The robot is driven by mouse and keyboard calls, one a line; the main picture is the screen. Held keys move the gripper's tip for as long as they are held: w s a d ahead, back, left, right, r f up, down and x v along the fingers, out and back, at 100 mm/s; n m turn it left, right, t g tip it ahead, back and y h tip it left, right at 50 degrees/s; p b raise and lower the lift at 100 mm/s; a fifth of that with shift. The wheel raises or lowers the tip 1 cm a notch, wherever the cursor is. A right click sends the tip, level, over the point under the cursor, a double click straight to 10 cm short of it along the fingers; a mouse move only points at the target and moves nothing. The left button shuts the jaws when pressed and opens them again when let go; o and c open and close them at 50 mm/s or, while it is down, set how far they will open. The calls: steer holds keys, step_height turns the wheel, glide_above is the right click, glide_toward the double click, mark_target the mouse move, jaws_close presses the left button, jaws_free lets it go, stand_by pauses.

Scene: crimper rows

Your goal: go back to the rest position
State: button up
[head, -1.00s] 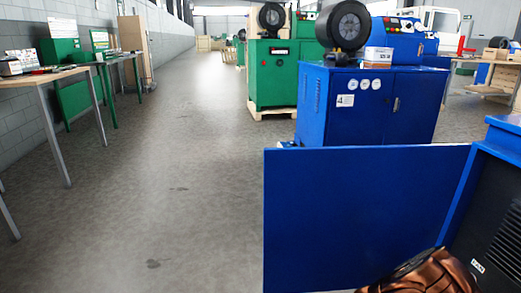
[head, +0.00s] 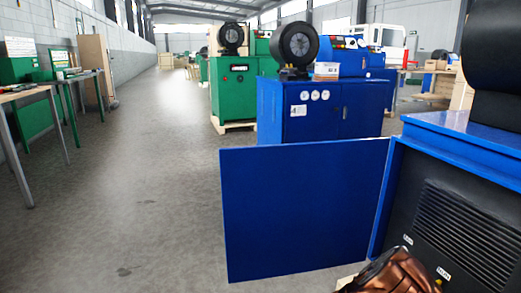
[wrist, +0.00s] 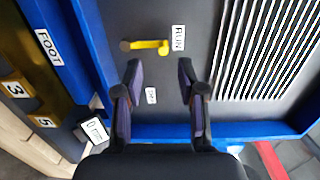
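My gripper (wrist: 160,82) shows in the wrist view with its two dark fingers apart and nothing between them. It faces the dark panel of a blue machine (wrist: 205,60). A yellow lever (wrist: 150,45) on that panel, beside a RUN label (wrist: 178,38), lies just beyond the fingertips, and the gripper appears apart from it. In the head view a copper-coloured part of my arm shows at the bottom right, in front of the machine's vented panel (head: 460,235). The gripper's fingers are hidden there.
An open blue door (head: 300,210) stands out left from the near machine. A blue cabinet (head: 320,112) and a green machine (head: 235,90) stand behind it. Tables (head: 25,93) line the left wall. The floor (head: 140,190) between is clear.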

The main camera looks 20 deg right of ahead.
steer(key=w+a+r+n+t+y+p, duration=0.9)
steer(key=w+a+r+p, duration=0.2)
steer(key=w+a+r, duration=0.8)
steer(key=a+r+n+y+p, duration=1)
steer(key=a+r, duration=0.8)
steer(key=a, duration=0.3)
steer(key=s+a+r+n+g+y+p, duration=0.1)
steer(key=s+a+r+n+g+p, duration=0.1)
steer(key=s+a+r+n+p, duration=0.3)
steer(key=s+a+r+n+g+p, duration=0.1)
steer(key=s+a+r+n, duration=0.15)
steer(key=s, duration=0.45)
steer(key=s+a+r+n+g+y+p, duration=0.1)
steer(key=s+a+r+n+g+p, duration=0.1)
steer(key=s+r+n+p, duration=0.25)
steer(key=s+d+r+n+g+h+p, duration=0.1)
steer(key=s+d+r+g+p, duration=0.1)
steer(key=s, duration=0.7)
steer(key=s+d+r+n+g+h+p, duration=0.1)
steer(key=s+d+r+g+p, duration=0.1)
steer(key=s+r, duration=0.4)
steer(key=s+d+r+n+g+h+p, duration=0.1)
steer(key=s+d+r+n+g+p, duration=0.1)
steer(key=s, duration=1.1)
step_height(320, 180, up, 3)
steer(key=g+p, duration=0.1)
steer(key=p, duration=0.2)
steer(key=shift+s, duration=0.15)
